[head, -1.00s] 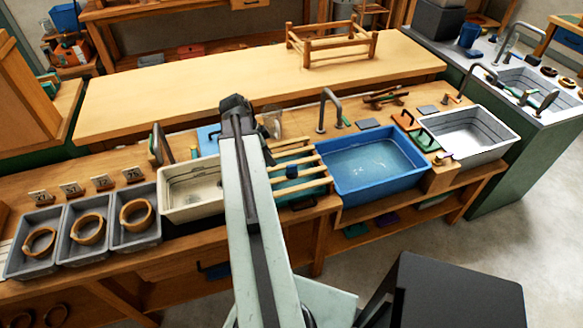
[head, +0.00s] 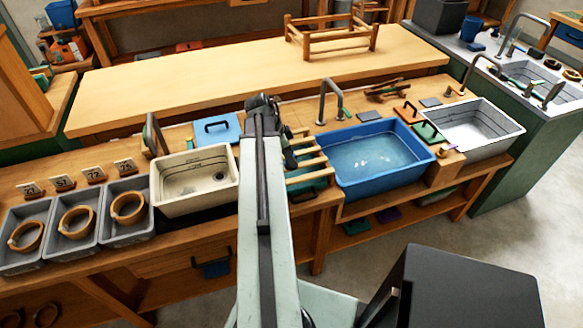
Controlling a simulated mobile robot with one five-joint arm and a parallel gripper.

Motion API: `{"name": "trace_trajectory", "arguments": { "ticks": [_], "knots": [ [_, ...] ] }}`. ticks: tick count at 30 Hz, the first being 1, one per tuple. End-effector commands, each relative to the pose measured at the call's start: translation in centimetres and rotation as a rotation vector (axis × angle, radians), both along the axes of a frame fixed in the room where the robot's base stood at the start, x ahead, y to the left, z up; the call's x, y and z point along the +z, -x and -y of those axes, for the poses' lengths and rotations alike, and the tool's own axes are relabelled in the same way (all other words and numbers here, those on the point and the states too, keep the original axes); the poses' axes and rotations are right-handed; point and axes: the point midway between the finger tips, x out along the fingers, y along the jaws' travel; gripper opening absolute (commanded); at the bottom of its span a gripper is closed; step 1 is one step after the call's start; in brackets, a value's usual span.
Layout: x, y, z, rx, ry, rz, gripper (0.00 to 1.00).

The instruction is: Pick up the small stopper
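I cannot clearly make out the small stopper. A small item (head: 447,148) lies on the wooden block between the blue tub and the white basin, too small to identify. My gripper (head: 287,150) is at the far end of my raised arm, over the left end of the slatted wooden rack (head: 310,162). It is dark and partly hidden by the arm, so its fingers do not show clearly. Whether it holds anything cannot be told.
A blue tub (head: 372,190) with water stands right of the rack, and a white basin (head: 490,150) beyond it. A cream basin (head: 165,206) is left of my arm. Grey trays (head: 130,236) with wooden rings stand farther left. A tap (head: 323,100) rises behind the tub.

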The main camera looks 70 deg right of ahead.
Motion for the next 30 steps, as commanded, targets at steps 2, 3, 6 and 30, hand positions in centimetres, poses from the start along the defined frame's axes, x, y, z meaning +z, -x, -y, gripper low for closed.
{"name": "trace_trajectory", "arguments": {
  "ticks": [2,3,6,30],
  "knots": [
    [-0.8,0.2,0.1,-0.001,0.0,0.0,0.4],
    [-0.7,0.2,0.2,0.0,0.0,0.0,0.4],
    [-0.5,0.2,0.2,0.0,0.0,0.0,0.4],
    [2.9,0.2,0.2,0.0,0.0,0.0,0.0]
  ]
}}
